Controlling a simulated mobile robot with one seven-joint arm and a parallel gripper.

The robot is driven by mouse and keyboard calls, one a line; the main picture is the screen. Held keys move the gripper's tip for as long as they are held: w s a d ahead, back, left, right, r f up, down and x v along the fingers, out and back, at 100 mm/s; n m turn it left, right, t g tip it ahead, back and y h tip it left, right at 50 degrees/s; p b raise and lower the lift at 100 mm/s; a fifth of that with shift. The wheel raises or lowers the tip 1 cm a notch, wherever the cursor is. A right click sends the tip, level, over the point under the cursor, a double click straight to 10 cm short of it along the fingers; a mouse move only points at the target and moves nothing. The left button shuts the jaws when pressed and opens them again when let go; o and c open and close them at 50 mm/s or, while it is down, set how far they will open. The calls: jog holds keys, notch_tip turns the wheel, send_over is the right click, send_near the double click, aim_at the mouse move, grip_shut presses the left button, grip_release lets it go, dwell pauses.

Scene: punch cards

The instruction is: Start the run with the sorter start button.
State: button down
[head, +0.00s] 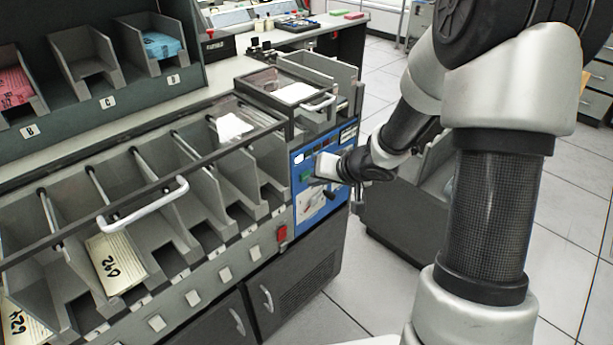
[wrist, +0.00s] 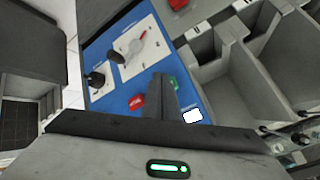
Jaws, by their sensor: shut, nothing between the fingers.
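The blue control panel (head: 298,212) is at the right end of the grey sorter. It also fills the middle of the wrist view (wrist: 115,108). A green button (wrist: 174,83), likely the start button, shows beside my fingers, partly hidden by them; it also shows in the head view (head: 306,177). A red button (wrist: 137,102) is on the other side of the fingers. My gripper (head: 318,171) is shut and empty, with its fingertips (wrist: 162,78) at the panel, close to the green button. I cannot tell whether they touch it.
The panel also has a lit white square (wrist: 192,116), a black knob (wrist: 97,78) and a dial (wrist: 138,40). Sorter pockets (head: 215,190) with a white handle (head: 145,208) lie left. Open floor lies right.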

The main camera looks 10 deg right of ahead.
jog(key=shift+w+a+p, duration=0.3)
jog(key=shift+w, duration=0.1)
dwell(0.5)
jog(key=shift+s+d, duration=0.1)
jog(key=shift+s+d+p, duration=0.3)
jog(key=shift+s+d, duration=0.15)
jog(key=shift+s, duration=0.25)
jog(key=s+d, duration=0.1)
jog(key=s, duration=0.1)
jog(key=s+d+p, duration=0.1)
jog(key=s+d, duration=0.1)
dwell(0.6)
dwell(0.4)
